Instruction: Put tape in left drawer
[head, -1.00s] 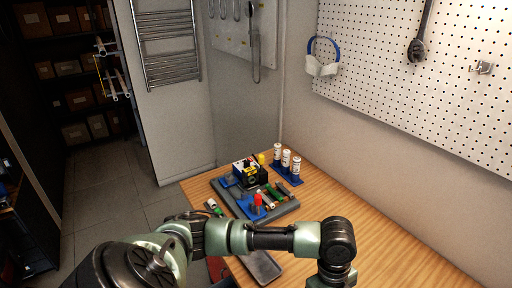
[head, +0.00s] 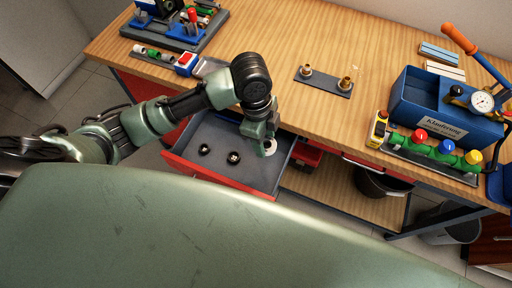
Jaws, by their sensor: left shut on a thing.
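The open left drawer (head: 222,176) has a grey inside and a red front, and it sticks out from under the wooden workbench. My left gripper (head: 266,146) points down over the right part of this drawer. It is shut on a white roll of tape (head: 270,149), which shows partly beside the fingers. I cannot tell whether the tape touches the drawer floor. My right gripper is not in view.
Two small black fittings (head: 233,158) lie in the drawer, with bare floor around them. On the workbench (head: 315,120) are a grey plate with brass fittings (head: 324,81), a blue box (head: 440,115) and a green valve manifold (head: 432,150). A black bucket (head: 383,186) stands below.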

